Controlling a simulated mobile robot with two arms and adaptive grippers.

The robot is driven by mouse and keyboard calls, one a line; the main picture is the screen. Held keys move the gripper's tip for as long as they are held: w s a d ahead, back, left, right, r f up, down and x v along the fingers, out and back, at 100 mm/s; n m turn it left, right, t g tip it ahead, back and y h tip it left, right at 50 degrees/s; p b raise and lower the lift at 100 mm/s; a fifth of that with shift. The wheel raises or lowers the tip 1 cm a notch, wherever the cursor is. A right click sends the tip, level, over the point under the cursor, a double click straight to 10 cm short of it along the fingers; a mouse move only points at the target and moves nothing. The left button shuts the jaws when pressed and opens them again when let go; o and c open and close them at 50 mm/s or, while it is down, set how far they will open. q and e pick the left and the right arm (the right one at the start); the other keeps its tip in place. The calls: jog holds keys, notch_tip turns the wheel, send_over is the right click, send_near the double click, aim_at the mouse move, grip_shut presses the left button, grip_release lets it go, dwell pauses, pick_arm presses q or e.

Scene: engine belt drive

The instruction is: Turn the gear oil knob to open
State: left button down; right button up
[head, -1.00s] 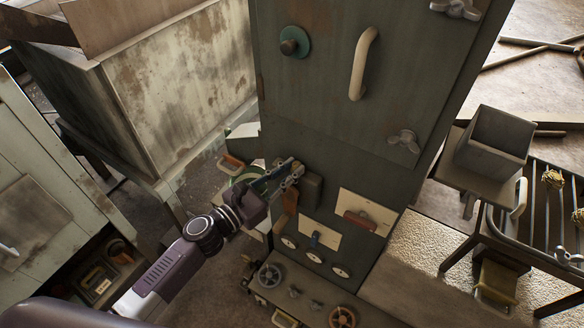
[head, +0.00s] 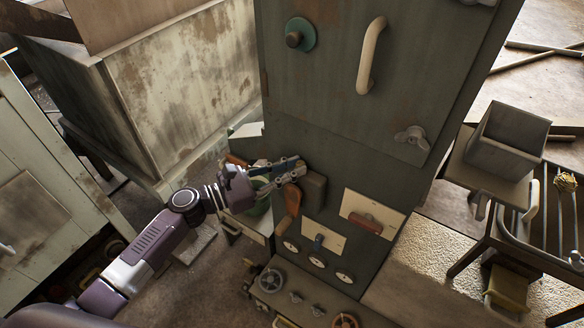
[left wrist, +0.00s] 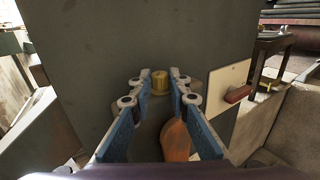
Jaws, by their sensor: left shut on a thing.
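A small brass-coloured knob (left wrist: 160,82) shows in the left wrist view, between my fingertips. I cannot read a label on it. My left gripper (head: 297,168) is at the front of the grey-green cabinet, next to a dark box (head: 314,188) on the panel. In the left wrist view its blue-padded fingers (left wrist: 160,88) are shut on the knob from both sides. An orange-brown lever (head: 292,202) hangs just below the fingers; it also shows in the left wrist view (left wrist: 177,141). In the head view the fingers hide the knob.
Right of the box is a red handle (head: 366,222) on a pale plate. Several round gauges (head: 316,261) and a ledge with handwheels (head: 271,280) are below. A pale door handle (head: 371,55) and a green-based knob (head: 300,34) are above. A metal bin (head: 507,139) stands at the right.

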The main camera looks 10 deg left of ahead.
pick_arm(q)
jog(key=c, duration=1.8)
grip_release()
